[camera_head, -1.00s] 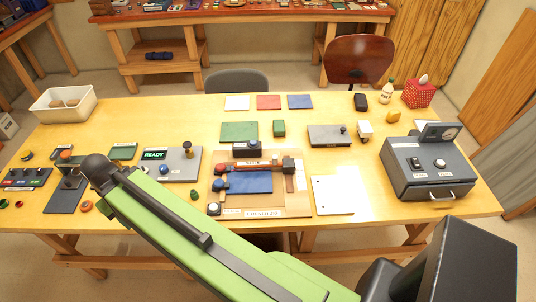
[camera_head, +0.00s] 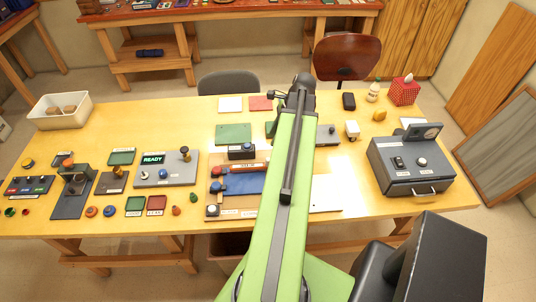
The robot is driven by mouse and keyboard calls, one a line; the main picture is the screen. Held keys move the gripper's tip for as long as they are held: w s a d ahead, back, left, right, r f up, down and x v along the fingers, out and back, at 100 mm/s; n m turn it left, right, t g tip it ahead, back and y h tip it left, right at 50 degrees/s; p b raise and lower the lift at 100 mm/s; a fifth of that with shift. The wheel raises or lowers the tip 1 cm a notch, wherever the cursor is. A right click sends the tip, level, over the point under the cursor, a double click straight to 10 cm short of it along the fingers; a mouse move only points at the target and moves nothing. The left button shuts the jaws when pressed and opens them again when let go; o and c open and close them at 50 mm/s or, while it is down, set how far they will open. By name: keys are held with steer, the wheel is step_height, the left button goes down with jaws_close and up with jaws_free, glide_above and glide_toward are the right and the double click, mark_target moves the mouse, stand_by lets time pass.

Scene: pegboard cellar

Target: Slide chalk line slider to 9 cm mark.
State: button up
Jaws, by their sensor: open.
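A tan board (camera_head: 240,212) lies in the middle of the table with a blue panel (camera_head: 240,184) on it. A red-ended bar (camera_head: 240,168) with a small white label runs across the board. Its right end is hidden behind my green arm. I cannot make out a chalk line label or a 9 cm mark, so I cannot tell surely which part is the slider. My gripper (camera_head: 278,95) shows only as thin dark tips left of my arm's black joint, above the far part of the table. It is apart from the board, open, with nothing seen in it.
A black block (camera_head: 241,152) stands behind the bar. A grey panel reading READY (camera_head: 170,172) is to the left. A grey plate (camera_head: 328,138) is partly behind my arm. A dark box with a handle (camera_head: 411,168) stands at the right. Small parts crowd the left side.

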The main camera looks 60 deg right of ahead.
mark_target(268, 159)
steer(key=s+d+m, duration=0.2)
steer(key=s, duration=0.1)
steer(key=shift+t, duration=0.3)
steer(key=b+x, duration=1.5)
steer(key=shift+s+f, duration=0.15)
steer(key=shift+f, duration=0.15)
steer(key=shift+w+a+f+b, duration=0.1)
steer(key=shift+w+f+b, duration=0.25)
steer(key=shift+f+b, duration=0.25)
steer(key=shift+r, duration=0.1)
jaws_close()
